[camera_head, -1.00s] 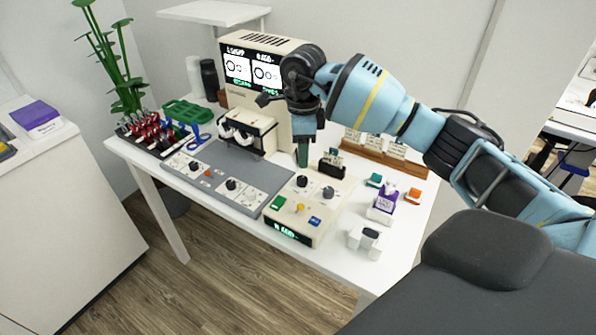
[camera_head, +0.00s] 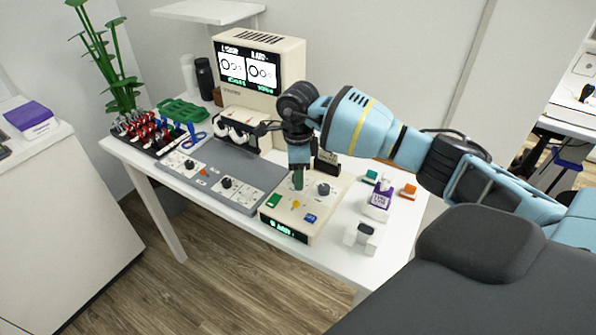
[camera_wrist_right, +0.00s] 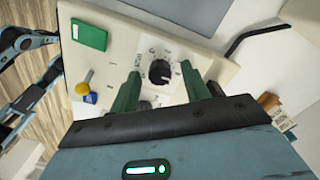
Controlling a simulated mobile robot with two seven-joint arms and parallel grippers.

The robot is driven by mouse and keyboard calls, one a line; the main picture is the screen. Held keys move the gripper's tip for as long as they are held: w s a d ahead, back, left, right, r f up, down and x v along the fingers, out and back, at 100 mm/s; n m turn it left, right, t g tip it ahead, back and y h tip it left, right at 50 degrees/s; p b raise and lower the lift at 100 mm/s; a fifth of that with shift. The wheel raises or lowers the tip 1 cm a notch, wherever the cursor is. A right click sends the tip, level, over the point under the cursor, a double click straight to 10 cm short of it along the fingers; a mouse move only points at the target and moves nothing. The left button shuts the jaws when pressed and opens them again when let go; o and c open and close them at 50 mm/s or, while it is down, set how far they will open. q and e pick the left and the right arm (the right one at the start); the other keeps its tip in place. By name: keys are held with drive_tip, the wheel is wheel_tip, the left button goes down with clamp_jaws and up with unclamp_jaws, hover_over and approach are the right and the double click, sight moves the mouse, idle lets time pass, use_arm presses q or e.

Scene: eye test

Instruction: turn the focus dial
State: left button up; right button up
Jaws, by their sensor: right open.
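The cream control box (camera_head: 268,215) stands at the table's front. A black dial (camera_wrist_right: 160,72) with a white pointer mark and printed marks around it sits on its top. My right gripper (camera_wrist_right: 161,82) is open, with one green finger on each side of this dial. I cannot tell whether the fingers touch it. In the head view my right gripper (camera_head: 298,181) points down over the box and hides this dial. A grey dial (camera_head: 323,188) sits to its right. I cannot read which one is labelled focus.
The box also bears a green button (camera_head: 273,201), a yellow knob (camera_head: 295,204) and a blue button (camera_head: 311,218). A grey panel (camera_head: 250,178) with dials lies to the left. A monitor unit (camera_head: 290,60) stands behind. Small bottles and blocks stand to the right.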

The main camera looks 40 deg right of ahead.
use_arm(q)
drive_tip(key=shift+w, duration=0.1)
use_arm(e)
drive_tip(key=shift+c, duration=0.5)
drive_tip(key=c, duration=0.9)
use_arm(q)
drive_tip(key=shift+s, duration=0.2)
